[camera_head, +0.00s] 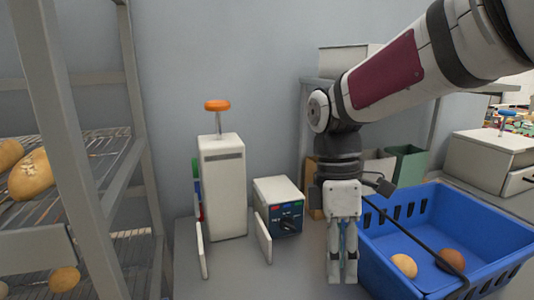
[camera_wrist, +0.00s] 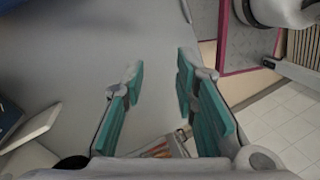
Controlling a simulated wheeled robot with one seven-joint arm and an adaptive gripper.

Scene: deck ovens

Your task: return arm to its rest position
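My arm reaches in from the upper right of the head view and hangs bent downward. My gripper (camera_head: 343,272) points down above the grey counter, just left of the blue basket. The wrist view shows my gripper (camera_wrist: 160,82) with its teal-padded fingers spread apart and an empty gap between the tips. A small orange-striped thing (camera_wrist: 158,149) shows low between the fingers in the wrist view. I cannot tell what it is or how far below it lies.
A blue basket (camera_head: 385,222) with a pale roll (camera_head: 404,265) and a brown roll (camera_head: 452,260) stands close right. Left are a white box (camera_head: 277,192) with a dial and a tall white unit (camera_head: 222,185) with an orange knob. A bread rack (camera_head: 75,150) stands far left.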

